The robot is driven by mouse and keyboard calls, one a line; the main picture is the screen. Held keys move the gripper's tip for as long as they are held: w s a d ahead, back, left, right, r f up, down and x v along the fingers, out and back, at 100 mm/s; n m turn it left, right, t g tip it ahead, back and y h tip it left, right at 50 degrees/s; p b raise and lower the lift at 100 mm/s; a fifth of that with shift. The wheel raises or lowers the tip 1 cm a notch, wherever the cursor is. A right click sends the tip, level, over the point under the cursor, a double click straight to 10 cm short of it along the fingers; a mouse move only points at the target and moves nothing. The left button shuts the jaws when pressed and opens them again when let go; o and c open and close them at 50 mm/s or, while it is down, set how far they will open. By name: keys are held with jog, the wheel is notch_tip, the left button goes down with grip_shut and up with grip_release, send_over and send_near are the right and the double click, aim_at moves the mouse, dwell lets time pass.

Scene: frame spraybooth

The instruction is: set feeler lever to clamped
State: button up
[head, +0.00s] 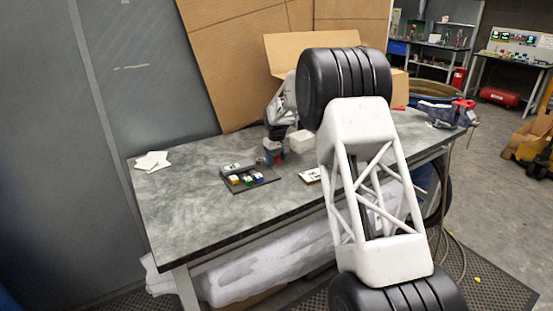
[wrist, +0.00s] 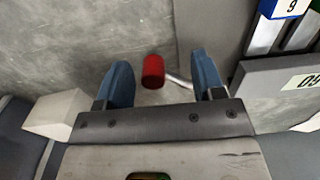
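A red knob (wrist: 153,71) on a thin metal rod (wrist: 180,80) shows in the wrist view; I take it to be the feeler lever's handle. The rod runs from the knob down to the right and passes behind my right fingertip. My gripper (wrist: 162,80) is open, with one blue finger on each side of the knob. No finger visibly touches the knob. In the head view my gripper (head: 274,154) is low over the workbench, and the lever is too small to make out there. I cannot read the lever's setting.
A dark tray (head: 259,184) with small coloured blocks lies in front of my gripper on the grey workbench (head: 190,205). A blue-topped block (wrist: 284,8) and a labelled dark plate (wrist: 270,88) are at right in the wrist view. A white block (wrist: 57,115) is left of my fingers.

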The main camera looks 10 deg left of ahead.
grip_shut()
dwell(0.4)
jog(key=shift+s, duration=0.1)
jog(key=shift+s+a+m, duration=0.1)
jog(key=shift+s+m, duration=0.6)
jog(key=shift+m, duration=0.4)
jog(key=shift+s+a+m, duration=0.35)
jog(key=shift+s+m, duration=0.45)
jog(key=shift+m, duration=0.4)
jog(key=shift+s+a+m, duration=0.55)
jog(key=shift+s+m, duration=0.05)
jog(key=shift+m, duration=0.55)
jog(key=shift+s+a+m, duration=0.5)
jog(key=shift+s+m, duration=0.1)
jog(key=shift+m, duration=0.55)
